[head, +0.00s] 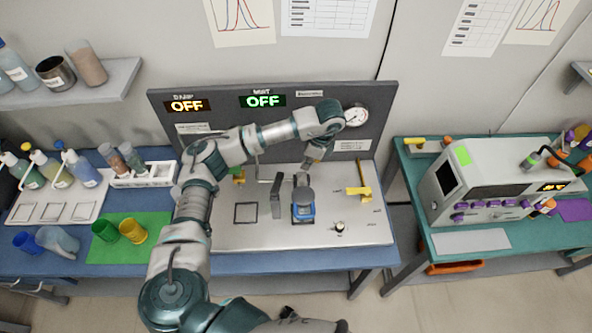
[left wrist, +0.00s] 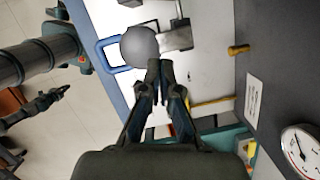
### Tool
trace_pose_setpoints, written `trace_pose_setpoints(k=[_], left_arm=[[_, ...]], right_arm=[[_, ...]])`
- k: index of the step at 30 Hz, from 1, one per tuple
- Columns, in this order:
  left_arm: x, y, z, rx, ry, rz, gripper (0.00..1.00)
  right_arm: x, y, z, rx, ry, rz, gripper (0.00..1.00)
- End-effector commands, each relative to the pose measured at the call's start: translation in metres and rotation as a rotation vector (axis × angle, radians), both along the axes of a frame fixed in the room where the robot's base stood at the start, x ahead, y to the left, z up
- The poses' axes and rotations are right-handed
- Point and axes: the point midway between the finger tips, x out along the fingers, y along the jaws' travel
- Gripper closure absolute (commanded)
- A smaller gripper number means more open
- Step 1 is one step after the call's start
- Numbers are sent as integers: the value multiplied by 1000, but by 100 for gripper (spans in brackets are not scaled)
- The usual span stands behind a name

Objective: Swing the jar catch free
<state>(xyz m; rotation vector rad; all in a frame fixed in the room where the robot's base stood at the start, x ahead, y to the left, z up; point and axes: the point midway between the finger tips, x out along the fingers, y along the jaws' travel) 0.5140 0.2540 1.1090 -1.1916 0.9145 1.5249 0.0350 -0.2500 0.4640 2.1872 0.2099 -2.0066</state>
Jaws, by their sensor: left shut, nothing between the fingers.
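A small blue jar stand (head: 303,213) with a dark round knob-like top (head: 303,194) stands on the pale bench panel. A grey upright lever piece (head: 277,196) is just left of it. I cannot tell which part is the catch. My left gripper (head: 314,161) is above and behind the stand, near the back panel, with nothing in it. In the left wrist view my left gripper (left wrist: 160,66) is shut, its fingertips together beside the grey round top (left wrist: 139,46). I cannot tell whether they touch it. The blue frame (left wrist: 113,57) shows partly behind that top.
A yellow handle (head: 358,191) and a black knob (head: 339,228) are to the right on the panel. A gauge (head: 356,116) is on the dark back panel (head: 225,128). The panel's front is clear.

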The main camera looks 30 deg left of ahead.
Motion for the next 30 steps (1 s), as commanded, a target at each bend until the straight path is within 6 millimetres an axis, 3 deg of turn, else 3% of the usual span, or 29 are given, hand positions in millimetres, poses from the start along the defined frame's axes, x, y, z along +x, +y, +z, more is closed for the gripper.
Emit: trace_pose_setpoints(k=[9, 16, 22, 30], left_arm=[[-4, 8, -52, 2, 9, 0, 100], [-6, 22, -96, 0, 7, 0, 100], [-14, 51, -94, 0, 3, 0, 100], [-16, 60, -96, -2, 3, -3, 100]], right_arm=[[-5, 14, -5, 16, 7, -5, 100], [-4, 13, 6, 15, 5, -3, 100], [-2, 7, 17, 9, 3, -1, 100], [-2, 6, 19, 7, 2, 0, 100]])
